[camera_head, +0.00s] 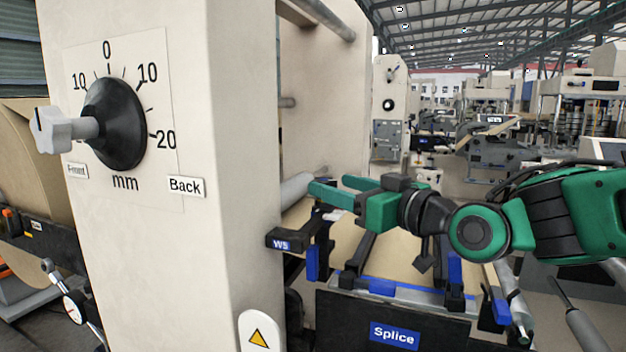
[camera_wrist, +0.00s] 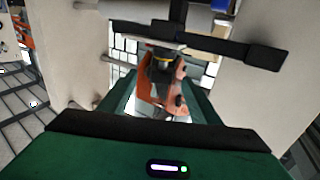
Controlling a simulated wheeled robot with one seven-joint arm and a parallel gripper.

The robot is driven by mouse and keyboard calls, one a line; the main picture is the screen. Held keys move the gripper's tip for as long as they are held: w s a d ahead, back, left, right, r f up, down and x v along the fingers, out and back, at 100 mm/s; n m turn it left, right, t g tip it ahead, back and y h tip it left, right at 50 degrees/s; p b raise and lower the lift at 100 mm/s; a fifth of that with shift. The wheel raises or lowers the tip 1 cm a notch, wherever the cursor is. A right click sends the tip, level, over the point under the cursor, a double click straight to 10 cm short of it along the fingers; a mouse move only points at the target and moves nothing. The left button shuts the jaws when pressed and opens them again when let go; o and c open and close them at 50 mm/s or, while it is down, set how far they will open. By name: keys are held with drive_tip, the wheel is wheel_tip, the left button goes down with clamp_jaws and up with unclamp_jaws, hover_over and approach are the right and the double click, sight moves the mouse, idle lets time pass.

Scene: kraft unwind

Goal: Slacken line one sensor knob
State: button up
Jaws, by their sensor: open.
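No part in view bears a line one sensor label, so I cannot tell which knob is the line one sensor's. A black round dial (camera_head: 113,124) with a pale T-shaped handle (camera_head: 62,130) sits on the cream machine post, on a scale marked in mm. A sensor-like bracket (camera_head: 315,240) with a small blue label stands right of the post. My gripper (camera_head: 326,187) is open and empty, above this bracket, beside a pale roller. In the wrist view its green fingers (camera_wrist: 160,98) frame a blurred orange part (camera_wrist: 160,90) beyond them, not held.
The cream post (camera_head: 225,150) stands left of my gripper. A rail with a blue Splice sign (camera_head: 394,335) lies below my arm. A dial gauge (camera_head: 73,306) hangs at lower left. In the wrist view a black bar (camera_wrist: 215,45) crosses beyond the fingers. Other machines stand behind.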

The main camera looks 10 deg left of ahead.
drive_tip(key=x, duration=0.9)
drive_tip(key=shift+d, duration=0.1)
drive_tip(key=c, duration=1.1)
